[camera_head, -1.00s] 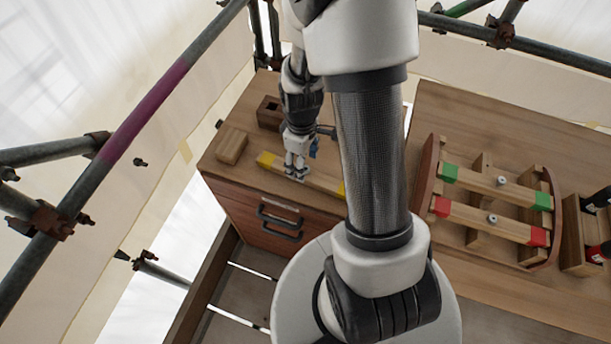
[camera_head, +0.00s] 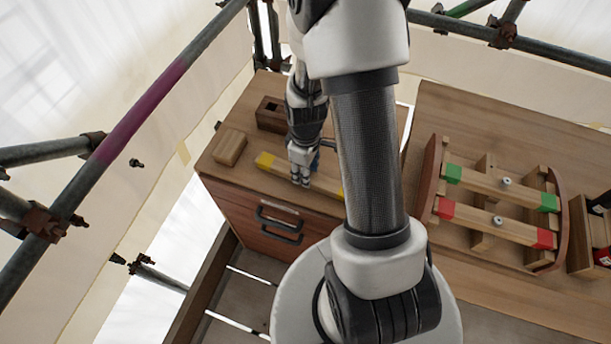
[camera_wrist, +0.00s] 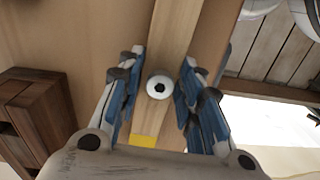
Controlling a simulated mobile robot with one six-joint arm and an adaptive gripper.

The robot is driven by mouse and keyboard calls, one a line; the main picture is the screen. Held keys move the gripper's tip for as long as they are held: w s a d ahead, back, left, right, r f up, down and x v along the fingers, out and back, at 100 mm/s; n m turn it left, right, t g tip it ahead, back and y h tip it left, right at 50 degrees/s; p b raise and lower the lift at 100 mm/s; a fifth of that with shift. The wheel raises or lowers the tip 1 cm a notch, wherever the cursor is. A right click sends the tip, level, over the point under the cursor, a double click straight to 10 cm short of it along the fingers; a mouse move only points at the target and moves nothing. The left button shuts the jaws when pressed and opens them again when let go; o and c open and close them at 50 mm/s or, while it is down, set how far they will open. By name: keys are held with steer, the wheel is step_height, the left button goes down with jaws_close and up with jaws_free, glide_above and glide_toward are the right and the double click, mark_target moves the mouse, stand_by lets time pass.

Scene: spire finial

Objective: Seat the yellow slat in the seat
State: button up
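The yellow slat (camera_head: 325,182) is a pale wooden bar with yellow ends, lying on the top of the left cabinet. In the wrist view the slat (camera_wrist: 176,28) runs between my fingers, with a round metal knob (camera_wrist: 159,87) on it and one yellow end (camera_wrist: 143,141) near the gripper's palm. My gripper (camera_head: 301,181) is over the slat, pointing down. In the wrist view my gripper (camera_wrist: 161,105) is open, one finger on each side of the knob, apart from it. The rack (camera_head: 432,184) on the right holds a green-ended and a red-ended slat. I cannot tell which place is the seat.
A wooden block (camera_head: 229,147) and an open dark box (camera_head: 270,113) stand on the left cabinet. A gap separates the cabinet from the right table (camera_head: 450,110). Scaffold poles (camera_head: 140,110) cross on the left. Another wooden holder (camera_head: 580,240) stands far right.

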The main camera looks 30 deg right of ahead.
steer(key=c, duration=0.6)
steer(key=shift+r, duration=0.15)
step_height(320, 180, up, 20)
steer(key=p, duration=0.6)
steer(key=shift+p, duration=0.3)
